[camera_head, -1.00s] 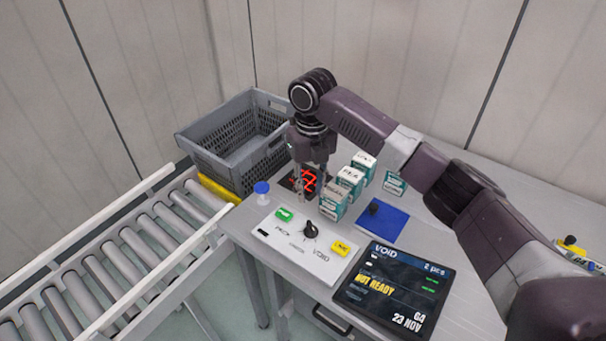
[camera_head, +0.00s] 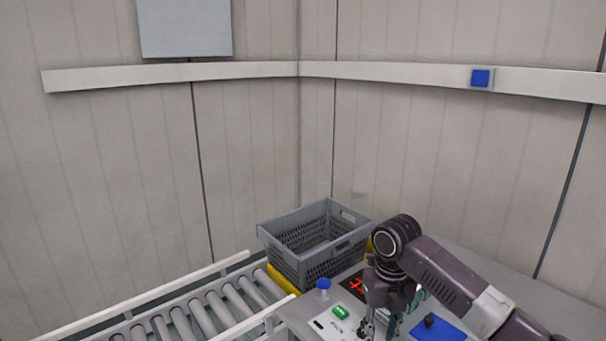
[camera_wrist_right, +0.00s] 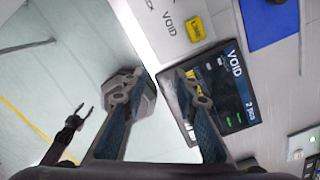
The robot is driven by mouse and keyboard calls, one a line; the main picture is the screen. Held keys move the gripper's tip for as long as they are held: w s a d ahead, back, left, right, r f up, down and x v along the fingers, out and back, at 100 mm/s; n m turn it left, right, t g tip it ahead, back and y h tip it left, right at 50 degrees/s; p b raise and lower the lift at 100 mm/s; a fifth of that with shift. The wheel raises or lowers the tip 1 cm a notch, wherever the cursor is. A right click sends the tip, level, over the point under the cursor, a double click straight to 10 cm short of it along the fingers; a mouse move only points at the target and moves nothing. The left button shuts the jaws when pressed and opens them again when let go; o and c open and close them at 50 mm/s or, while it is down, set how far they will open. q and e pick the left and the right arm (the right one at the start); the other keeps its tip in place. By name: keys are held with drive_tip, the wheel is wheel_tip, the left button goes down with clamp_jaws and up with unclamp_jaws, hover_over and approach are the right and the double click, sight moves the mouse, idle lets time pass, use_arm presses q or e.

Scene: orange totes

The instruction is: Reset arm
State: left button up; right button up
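My right gripper (camera_head: 380,328) hangs down at the bottom edge of the head view, over the table by the white control panel. In the right wrist view its two fingers (camera_wrist_right: 152,82) are spread apart with nothing between them. The yellow button on the panel and the dark display reading VOID (camera_wrist_right: 222,85) lie beyond the fingertips. My left gripper does not show in the head view. A small dark two-pronged claw, apparently my left gripper (camera_wrist_right: 82,112), shows at the left of the right wrist view, its prongs apart and empty.
A blue pad (camera_head: 452,331) lies right of my gripper. Boxes are mostly hidden behind my arm.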

drive_tip(key=s+a+f+m+t+y, duration=0.1)
drive_tip(key=s+a+f+m+y, duration=0.1)
drive_tip(key=s+a+f+m, duration=0.45)
drive_tip(key=s+a+f+m+y, duration=0.1)
drive_tip(key=s+a+f+m, duration=0.3)
drive_tip(key=s+f+m, duration=0.5)
drive_tip(key=s+d+m+t+h, duration=0.3)
drive_tip(key=s+d+m, duration=1.1)
drive_tip(key=s+m, duration=0.45)
wheel_tip(320, 180, down, 27)
drive_tip(key=m+g+b, duration=0.1)
drive_tip(key=g+b, duration=0.1)
use_arm(q)
drive_tip(key=w+f, duration=0.1)
drive_tip(key=w+f+b, duration=0.1)
drive_tip(key=f, duration=0.1)
drive_tip(key=shift+w+f, duration=0.15)
drive_tip(key=shift+w, duration=0.05)
use_arm(e)
drive_tip(key=s+d+f+g, duration=0.1)
drive_tip(key=s+d+f, duration=0.2)
drive_tip(key=s+f, duration=1.4)
drive_tip(key=shift+s+f, duration=0.2)
drive_tip(key=shift+f, duration=0.5)
